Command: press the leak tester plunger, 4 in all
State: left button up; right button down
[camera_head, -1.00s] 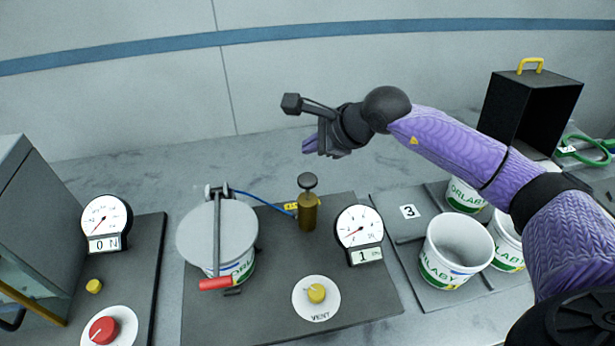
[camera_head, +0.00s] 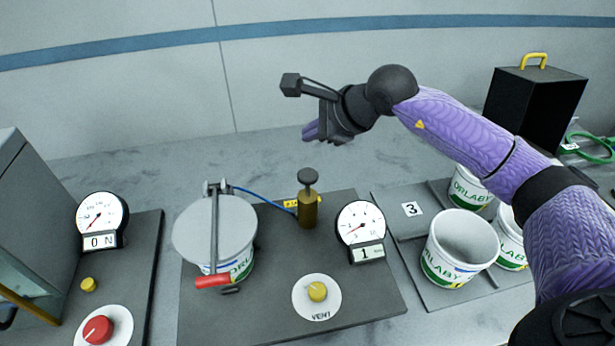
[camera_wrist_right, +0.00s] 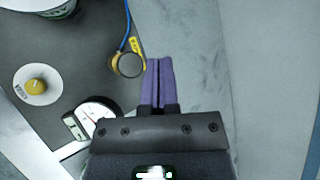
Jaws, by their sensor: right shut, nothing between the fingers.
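The leak tester plunger is a brass cylinder (camera_head: 308,211) with a dark round knob (camera_head: 308,176) on a short stem. It stands upright on the tester's dark plate (camera_head: 268,299), and the wrist view shows its knob from above (camera_wrist_right: 128,65). My right gripper (camera_head: 309,132) is shut and empty, above and behind the plunger, apart from it. In the wrist view its purple fingers (camera_wrist_right: 159,62) lie just right of the knob. The tester's gauge (camera_head: 360,224) has a display (camera_head: 367,253) reading 1. My left gripper is not in view.
A white tub (camera_head: 241,264) sits under a grey lid (camera_head: 190,235) with a red-handled clamp (camera_head: 213,281). A yellow vent knob (camera_head: 317,291) is in front. Open white tubs (camera_head: 452,265) stand at right. A second gauge (camera_head: 102,217) reads 0 at left. A black box (camera_head: 533,108) stands behind.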

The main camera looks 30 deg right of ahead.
aim_at(312, 175)
notch_tip(312, 175, down, 7)
jog(key=b, duration=0.4)
jog(key=shift+r, duration=0.3)
dwell(0.8)
dwell(0.6)
